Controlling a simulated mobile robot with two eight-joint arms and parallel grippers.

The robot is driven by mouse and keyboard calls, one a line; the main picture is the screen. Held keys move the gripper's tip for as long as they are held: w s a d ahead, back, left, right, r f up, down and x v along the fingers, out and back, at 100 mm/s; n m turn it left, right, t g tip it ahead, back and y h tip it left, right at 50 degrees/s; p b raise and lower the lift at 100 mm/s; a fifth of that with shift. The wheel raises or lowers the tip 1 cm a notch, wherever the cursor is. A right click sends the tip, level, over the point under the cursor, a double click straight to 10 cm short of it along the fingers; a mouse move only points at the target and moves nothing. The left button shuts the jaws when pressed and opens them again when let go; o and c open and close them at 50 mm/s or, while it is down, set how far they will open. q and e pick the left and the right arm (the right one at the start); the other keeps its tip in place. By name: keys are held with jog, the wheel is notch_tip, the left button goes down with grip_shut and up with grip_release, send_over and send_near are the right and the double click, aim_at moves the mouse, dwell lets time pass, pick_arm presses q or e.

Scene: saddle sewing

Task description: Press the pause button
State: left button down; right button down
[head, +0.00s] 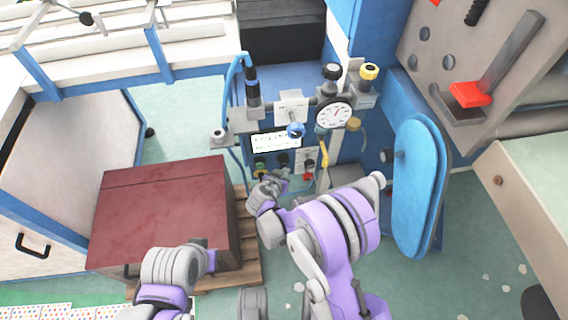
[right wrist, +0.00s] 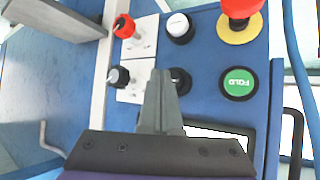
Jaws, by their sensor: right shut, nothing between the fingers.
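The blue control panel (right wrist: 215,60) fills much of the right wrist view. It carries a green button marked FOLD (right wrist: 238,83), a black button (right wrist: 180,80), a white button (right wrist: 179,27) and a red emergency knob (right wrist: 241,8) on a yellow ring. No pause label is readable. My right gripper (right wrist: 160,74) is shut and empty. Its tips are in front of the panel beside the black button and cover part of it; I cannot tell whether they touch. In the head view my right gripper (head: 272,182) is just below the panel's buttons. My left gripper (head: 207,258) shows poorly near the red box.
A red-black selector (right wrist: 124,26) and a black one (right wrist: 118,76) are left of the buttons. A dark red box (head: 160,210) stands on a pallet at left; a blue padded board (head: 417,185) is at right.

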jog(key=shift+w, duration=0.2)
dwell(0.4)
jog(key=shift+w+a, duration=0.1)
jog(key=shift+w, duration=0.15)
jog(key=shift+w+a, duration=0.1)
jog(key=shift+w, duration=0.45)
dwell(0.7)
jog(key=shift+s, duration=0.1)
jog(key=shift+s+d, duration=0.2)
jog(key=shift+s, duration=0.7)
jog(key=s, duration=0.3)
jog(key=s+d, duration=0.1)
jog(key=s, duration=0.1)
dwell(0.9)
